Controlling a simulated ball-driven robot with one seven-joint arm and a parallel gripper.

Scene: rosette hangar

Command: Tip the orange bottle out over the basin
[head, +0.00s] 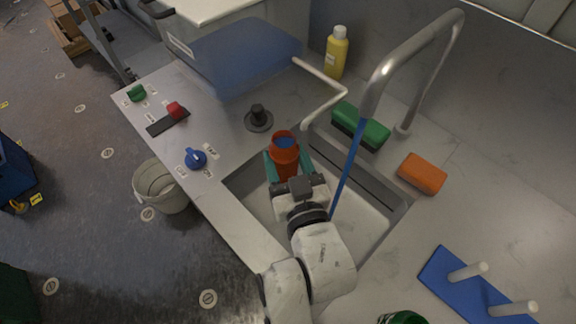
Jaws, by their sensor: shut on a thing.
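The orange bottle (287,163) is upright or nearly so, with its open round mouth towards the camera and blue inside. My gripper (285,165) is shut on it, with teal fingers on both sides. The bottle is over the far left part of the basin (377,187), a sunken sink in the grey counter. My arm hides part of the basin. A blue stream or rod (348,175) runs down from the tap (378,82) into the basin, right of the bottle.
A green brush (361,126), orange sponge (422,174) and yellow bottle (336,52) stand around the basin. A pale bent handle (325,92) is close behind the orange bottle. A blue peg rack (470,288) is at the lower right. A bucket (163,187) is on the floor.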

